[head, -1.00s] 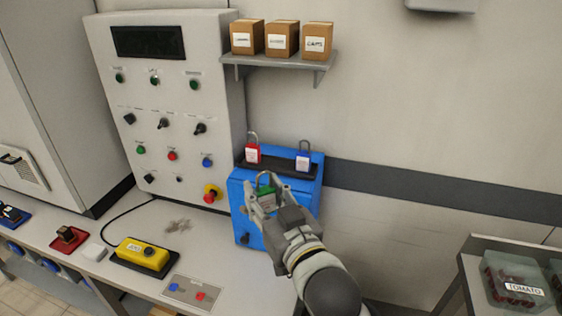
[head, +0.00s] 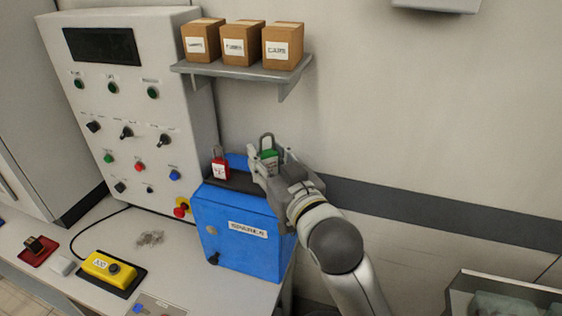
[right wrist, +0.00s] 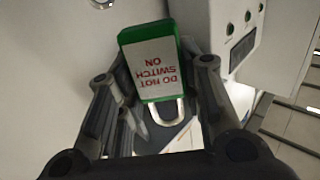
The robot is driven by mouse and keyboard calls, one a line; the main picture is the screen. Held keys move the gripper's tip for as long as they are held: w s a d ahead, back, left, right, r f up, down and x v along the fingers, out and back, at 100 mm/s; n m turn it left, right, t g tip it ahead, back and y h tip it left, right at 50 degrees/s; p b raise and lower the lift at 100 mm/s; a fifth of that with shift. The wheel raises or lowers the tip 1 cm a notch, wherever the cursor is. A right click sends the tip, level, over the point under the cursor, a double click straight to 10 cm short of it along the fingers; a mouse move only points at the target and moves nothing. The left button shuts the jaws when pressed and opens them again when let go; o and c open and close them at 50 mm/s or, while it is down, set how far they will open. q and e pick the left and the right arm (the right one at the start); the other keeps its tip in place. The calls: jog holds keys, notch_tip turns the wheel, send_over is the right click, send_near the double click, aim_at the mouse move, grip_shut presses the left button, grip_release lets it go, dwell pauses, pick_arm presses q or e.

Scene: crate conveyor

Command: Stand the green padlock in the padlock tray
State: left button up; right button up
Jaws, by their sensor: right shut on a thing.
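The green padlock (head: 268,155) is upright between the fingers of my right gripper (head: 268,162), its shackle pointing up. In the right wrist view the padlock (right wrist: 152,72) shows its white label, "DO NOT SWITCH ON", upside down. The dark padlock tray (head: 238,181) lies on top of the blue box (head: 232,215). A red padlock (head: 221,169) stands at its left end. My right gripper is over the right part of the tray and hides it. I cannot tell whether the green padlock touches the tray. The blue padlock is hidden. My left gripper is out of view.
A grey shelf (head: 235,70) with three cardboard boxes (head: 240,43) is on the wall above. A control cabinet (head: 135,110) stands to the left of the blue box. A yellow switch box (head: 107,267) lies on the bench (head: 175,262).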

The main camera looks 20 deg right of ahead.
jog(key=w+d+p, duration=0.3)
jog(key=w+d, duration=0.6)
jog(key=w, duration=0.4)
notch_tip(320, 180, down, 7)
jog(key=shift+w+a+r+p, duration=0.1)
jog(key=shift+w+p, duration=0.05)
jog(key=shift+p, duration=0.3)
notch_tip(320, 180, down, 4)
jog(key=shift+r, duration=0.1)
jog(key=shift+w+p, duration=0.1)
jog(key=shift+p, duration=0.4)
jog(key=shift+f, duration=0.35)
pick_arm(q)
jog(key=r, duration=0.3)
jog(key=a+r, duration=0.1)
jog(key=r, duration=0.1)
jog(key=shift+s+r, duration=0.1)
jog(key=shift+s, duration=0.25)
pick_arm(e)
jog(key=shift+f, duration=0.1)
